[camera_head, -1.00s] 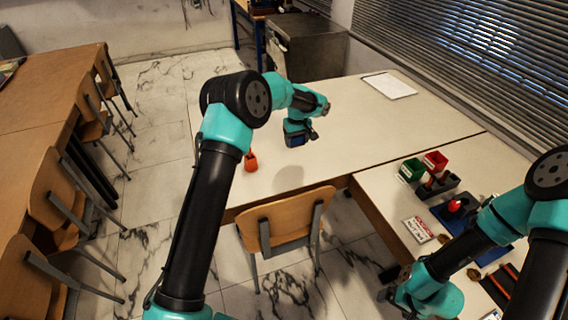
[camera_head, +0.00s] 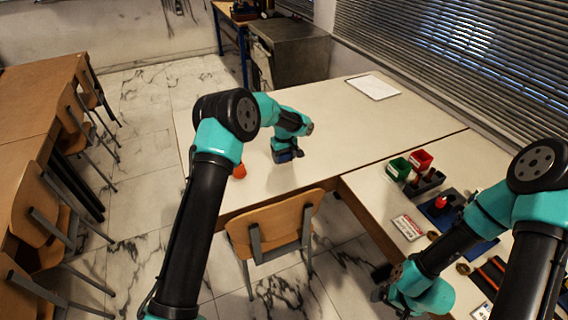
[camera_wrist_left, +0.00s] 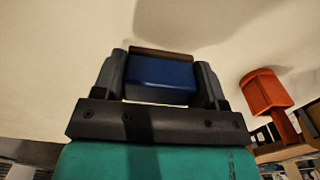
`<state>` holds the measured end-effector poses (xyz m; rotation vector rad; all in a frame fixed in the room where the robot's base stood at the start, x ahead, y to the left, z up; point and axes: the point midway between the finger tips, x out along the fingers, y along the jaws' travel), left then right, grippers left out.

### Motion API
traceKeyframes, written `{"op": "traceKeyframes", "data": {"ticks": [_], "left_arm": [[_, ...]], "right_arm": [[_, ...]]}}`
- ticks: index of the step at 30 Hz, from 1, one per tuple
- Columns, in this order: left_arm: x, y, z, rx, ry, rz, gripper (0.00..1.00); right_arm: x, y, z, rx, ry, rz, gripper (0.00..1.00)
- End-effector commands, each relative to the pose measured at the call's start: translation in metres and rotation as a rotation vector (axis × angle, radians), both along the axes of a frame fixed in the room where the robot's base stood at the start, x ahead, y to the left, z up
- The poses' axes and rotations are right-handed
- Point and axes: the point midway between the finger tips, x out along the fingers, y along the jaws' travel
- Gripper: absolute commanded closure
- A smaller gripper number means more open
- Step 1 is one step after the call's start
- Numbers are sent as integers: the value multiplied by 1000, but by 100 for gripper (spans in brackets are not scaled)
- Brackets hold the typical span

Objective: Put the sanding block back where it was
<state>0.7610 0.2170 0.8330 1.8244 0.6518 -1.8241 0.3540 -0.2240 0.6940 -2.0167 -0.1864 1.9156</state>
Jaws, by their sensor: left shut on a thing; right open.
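The sanding block, a blue block with a brown face, is held between the fingers of my left gripper (camera_wrist_left: 160,88) in the left wrist view (camera_wrist_left: 160,74). In the head view the block (camera_head: 289,156) is small and dark blue, under my left gripper (camera_head: 284,148), over the pale far table (camera_head: 330,140). I cannot tell whether the block touches the tabletop. My right gripper (camera_head: 381,284) is at the lower right, low beside the right-hand table, open and partly hidden by its own arm.
An orange-red object (camera_head: 239,171) stands left of the block near the table's edge; it also shows in the wrist view (camera_wrist_left: 264,92). A white sheet (camera_head: 373,87) lies at the back. Green (camera_head: 398,168) and red (camera_head: 420,160) bins stand on the right-hand table. A chair (camera_head: 275,226) stands in front.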

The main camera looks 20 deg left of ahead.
Motion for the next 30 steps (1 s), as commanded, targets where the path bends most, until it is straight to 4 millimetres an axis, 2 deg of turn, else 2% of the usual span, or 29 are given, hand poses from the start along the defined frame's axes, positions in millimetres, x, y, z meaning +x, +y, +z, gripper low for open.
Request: {"op": "traceKeyframes", "data": {"ticks": [5,13,26,27,30], "left_arm": [[0,0,-6,0,1,0,78],[0,0,-36,0,1,0,78],[0,0,-41,0,0,0,78],[0,0,-40,0,0,0,31],[0,0,-40,0,0,0,21]], "right_arm": [[0,0,0,0,0,0,11],[0,0,0,0,0,0,11],[0,0,0,0,0,0,11],[0,0,0,0,0,0,11],[0,0,0,0,0,0,11]]}}
